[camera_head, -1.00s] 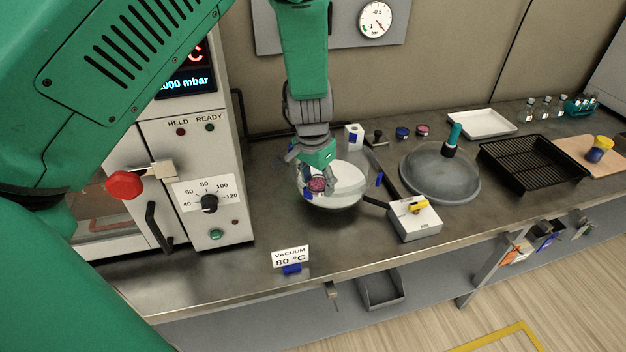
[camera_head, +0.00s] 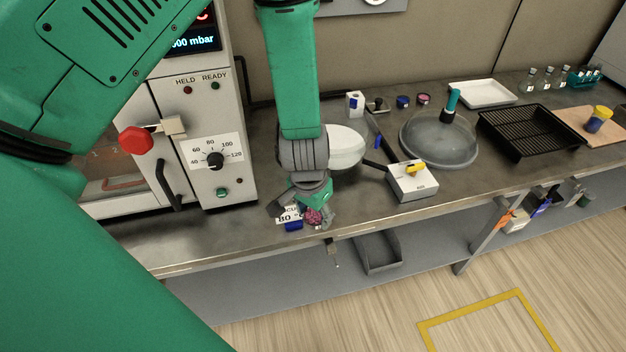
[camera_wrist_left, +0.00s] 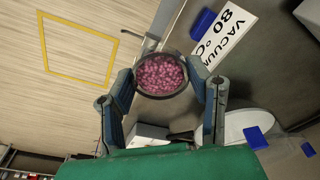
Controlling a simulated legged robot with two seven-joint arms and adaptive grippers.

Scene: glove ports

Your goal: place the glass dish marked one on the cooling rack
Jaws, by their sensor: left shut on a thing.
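My left gripper (camera_head: 306,212) is shut on a small round dish (camera_head: 313,217) over the bench's front edge, in front of the vacuum sign. In the left wrist view the dish (camera_wrist_left: 160,75) sits between the two fingers (camera_wrist_left: 162,88), filled with pink-red granules. Its rim looks dark, and no number is readable on it. The black slatted cooling rack (camera_head: 528,135) stands empty toward the right of the bench, well away from the gripper. My right gripper is not in view.
A white round plate (camera_head: 345,145) lies behind my gripper. Right of it are a valve box (camera_head: 412,184) with a yellow handle and a large grey domed lid (camera_head: 438,145). An oven with a red knob (camera_head: 136,140) stands left. A white tray (camera_head: 482,93) lies behind the rack.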

